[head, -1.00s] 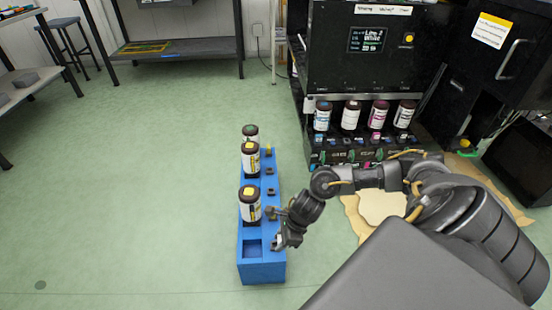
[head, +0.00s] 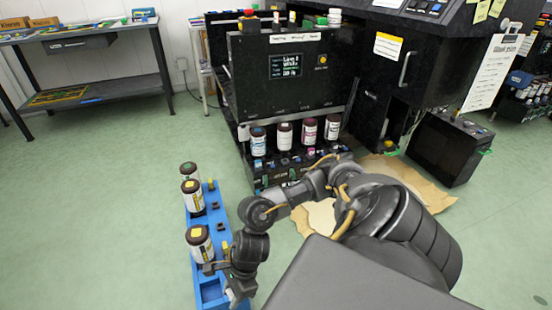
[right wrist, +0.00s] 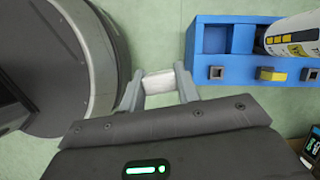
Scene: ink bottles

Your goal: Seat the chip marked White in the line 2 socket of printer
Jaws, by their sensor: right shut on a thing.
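My right gripper (right wrist: 159,88) is shut on a small white chip (right wrist: 158,82), held between its fingertips in the right wrist view. In the head view the right gripper (head: 232,290) is beside the near right end of the blue rack (head: 212,292). The black printer (head: 285,110) has a lit screen (head: 285,66) that seems to read Line 2 White. Several bottles stand in a row in its lower bay, with small sockets (head: 283,172) below them. I cannot make out the line 2 socket clearly. My left gripper is not in view.
The blue rack holds yellow-marked bottles (head: 198,242) and small chips, one of them yellow (right wrist: 272,74). A torn brown sheet (head: 418,185) lies on the floor right of the printer's front. A black box (head: 450,148) stands further right. The green floor on the left is clear.

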